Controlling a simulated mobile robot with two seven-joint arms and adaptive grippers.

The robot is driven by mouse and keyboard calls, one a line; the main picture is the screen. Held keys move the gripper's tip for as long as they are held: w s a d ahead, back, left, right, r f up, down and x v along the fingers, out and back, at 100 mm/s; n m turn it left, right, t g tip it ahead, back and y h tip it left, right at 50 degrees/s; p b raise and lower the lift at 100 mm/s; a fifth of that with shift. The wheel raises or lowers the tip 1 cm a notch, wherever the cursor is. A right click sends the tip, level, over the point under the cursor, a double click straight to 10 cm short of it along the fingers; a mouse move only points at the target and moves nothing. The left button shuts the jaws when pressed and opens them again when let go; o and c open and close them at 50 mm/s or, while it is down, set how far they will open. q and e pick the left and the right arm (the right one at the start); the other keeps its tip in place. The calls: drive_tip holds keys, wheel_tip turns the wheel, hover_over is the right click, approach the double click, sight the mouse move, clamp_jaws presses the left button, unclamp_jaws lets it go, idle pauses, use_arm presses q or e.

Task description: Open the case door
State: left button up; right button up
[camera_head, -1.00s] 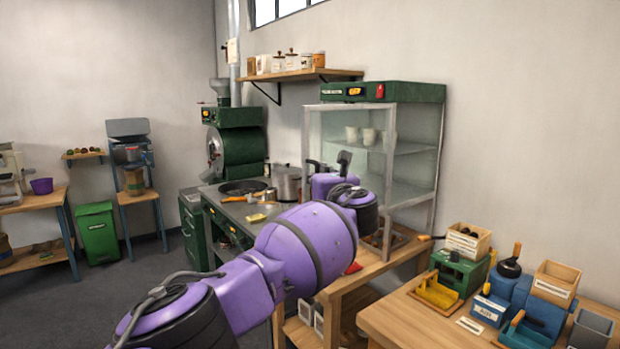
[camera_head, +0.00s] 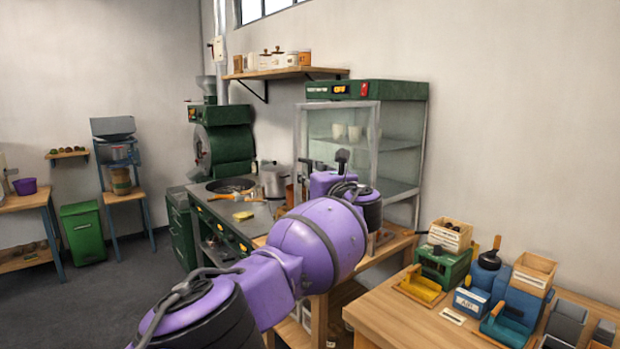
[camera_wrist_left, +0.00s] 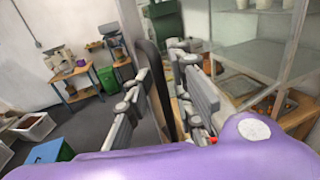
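The glass case (camera_head: 400,145) has a green top and stands on a wooden bench in the head view. Its framed glass door (camera_head: 337,120) faces the left front; whether it is ajar, I cannot tell. My left gripper (camera_wrist_left: 164,95) is in front of the door's lower part, mostly hidden by my purple wrist in the head view. In the left wrist view its grey fingers stand apart. A long dark bar (camera_wrist_left: 161,85), possibly the door handle, shows between them with visible gaps on both sides. My right gripper is out of view.
White cups stand on a shelf inside the case. A wooden table (camera_head: 395,318) at the right holds several boxes and tools. A stove counter (camera_head: 250,222) with a pan and pot is left of the case. Open floor lies at the left.

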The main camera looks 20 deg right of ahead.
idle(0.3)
use_arm(q)
drive_tip(key=shift+s+d, duration=0.1)
drive_tip(key=s, duration=1.1)
drive_tip(key=shift+s+d, duration=0.35)
drive_tip(key=shift+s, duration=0.05)
